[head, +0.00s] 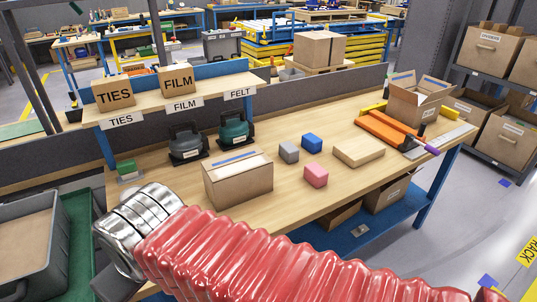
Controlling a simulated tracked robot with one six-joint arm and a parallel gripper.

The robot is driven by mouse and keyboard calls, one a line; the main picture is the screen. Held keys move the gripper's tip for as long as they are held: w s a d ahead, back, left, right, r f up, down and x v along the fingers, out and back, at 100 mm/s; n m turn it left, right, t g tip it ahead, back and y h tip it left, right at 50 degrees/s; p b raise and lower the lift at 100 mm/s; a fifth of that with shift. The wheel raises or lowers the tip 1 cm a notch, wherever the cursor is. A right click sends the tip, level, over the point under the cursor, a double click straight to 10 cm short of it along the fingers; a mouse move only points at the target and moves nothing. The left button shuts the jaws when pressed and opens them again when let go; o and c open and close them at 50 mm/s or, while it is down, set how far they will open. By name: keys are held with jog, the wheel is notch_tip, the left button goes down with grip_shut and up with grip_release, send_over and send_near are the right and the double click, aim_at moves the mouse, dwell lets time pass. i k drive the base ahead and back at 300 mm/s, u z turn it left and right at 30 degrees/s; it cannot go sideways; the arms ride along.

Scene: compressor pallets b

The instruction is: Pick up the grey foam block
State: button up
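The grey foam block (289,152) lies on the wooden workbench (260,212), near its middle. A blue block (312,144) is just to its right and slightly farther back. A pink block (316,175) is nearer, to its lower right. The three blocks look apart. My red ribbed arm crosses the bottom of the head view and ends in shiny metal rings at the left. A dark part, seemingly of my gripper (118,272), shows below the rings, left of the bench front. Its fingers cannot be made out, and it is well away from the grey block.
A closed cardboard box (238,179) stands left of the blocks. Two dark tape dispensers (187,144) are behind it. A flat wooden piece (359,150), orange bars (390,131) and an open carton (418,98) are to the right. A labelled shelf (182,93) runs along the back.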

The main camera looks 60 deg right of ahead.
aim_at(290, 153)
jog(key=u, duration=0.8)
jog(key=k, duration=2.15)
jog(key=z, duration=0.8)
jog(key=i, duration=0.6)
